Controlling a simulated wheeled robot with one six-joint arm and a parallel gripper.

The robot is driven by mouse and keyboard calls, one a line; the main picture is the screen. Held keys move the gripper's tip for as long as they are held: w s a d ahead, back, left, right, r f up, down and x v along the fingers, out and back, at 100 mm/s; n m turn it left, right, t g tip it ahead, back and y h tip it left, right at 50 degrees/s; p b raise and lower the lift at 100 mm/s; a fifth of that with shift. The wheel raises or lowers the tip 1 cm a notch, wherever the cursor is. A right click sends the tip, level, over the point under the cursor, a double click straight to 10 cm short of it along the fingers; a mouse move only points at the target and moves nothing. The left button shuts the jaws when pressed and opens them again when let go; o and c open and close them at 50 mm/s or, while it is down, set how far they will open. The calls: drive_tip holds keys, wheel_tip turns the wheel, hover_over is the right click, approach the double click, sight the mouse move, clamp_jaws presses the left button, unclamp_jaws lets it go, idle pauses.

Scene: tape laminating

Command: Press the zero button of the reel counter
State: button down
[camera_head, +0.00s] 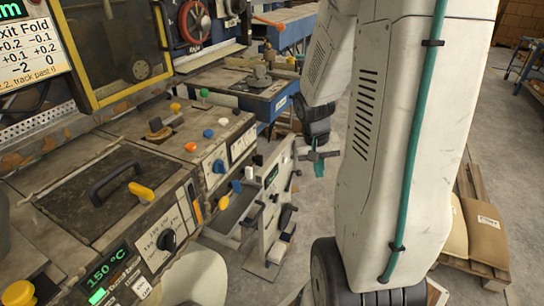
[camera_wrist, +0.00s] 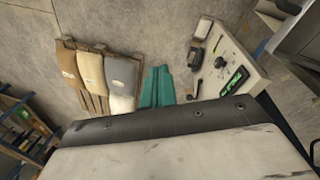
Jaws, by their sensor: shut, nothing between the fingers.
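A pale upright unit (camera_head: 274,215) with a small dark display stands at the centre of the head view. It looks like the reel counter, but I cannot read its label. In the wrist view the pale panel (camera_wrist: 228,62) shows a green-lit display, a black knob and small controls; I cannot tell which is the zero button. My gripper (camera_head: 319,168) has teal fingers, shut and empty, in the air to the right of this unit in the head view. The fingers also show in the wrist view (camera_wrist: 157,88), left of the panel and apart from it.
A machine bench (camera_head: 110,190) with coloured knobs, a black handle and a 150 °C display fills the left. A pallet (camera_head: 490,275) with sacks (camera_head: 484,228) lies on the floor at the right. Grey floor is open between the unit and my arm.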

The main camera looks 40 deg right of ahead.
sight(285, 160)
drive_tip(key=w+d+f+m+t+h, duration=0.1)
drive_tip(key=w+d+f+m+t, duration=0.15)
drive_tip(key=d+f, duration=0.55)
drive_tip(key=w+d+f+m+t, duration=0.1)
drive_tip(key=d+f+m+t, duration=0.25)
drive_tip(key=d+f, duration=0.55)
drive_tip(key=w+a+r+m+t, duration=0.1)
drive_tip(key=w+m+t, duration=0.3)
drive_tip(key=w+t, duration=0.2)
drive_tip(key=shift+w+a+m, duration=0.3)
drive_tip(key=shift+w+a, duration=0.1)
drive_tip(key=shift+w, duration=0.6)
drive_tip(key=shift+w+r, duration=0.1)
drive_tip(key=w+a, duration=0.3)
drive_tip(key=w, duration=0.5)
drive_tip(key=shift+a, duration=0.2)
drive_tip(key=shift+w+a, duration=0.15)
drive_tip(key=shift+w, duration=0.2)
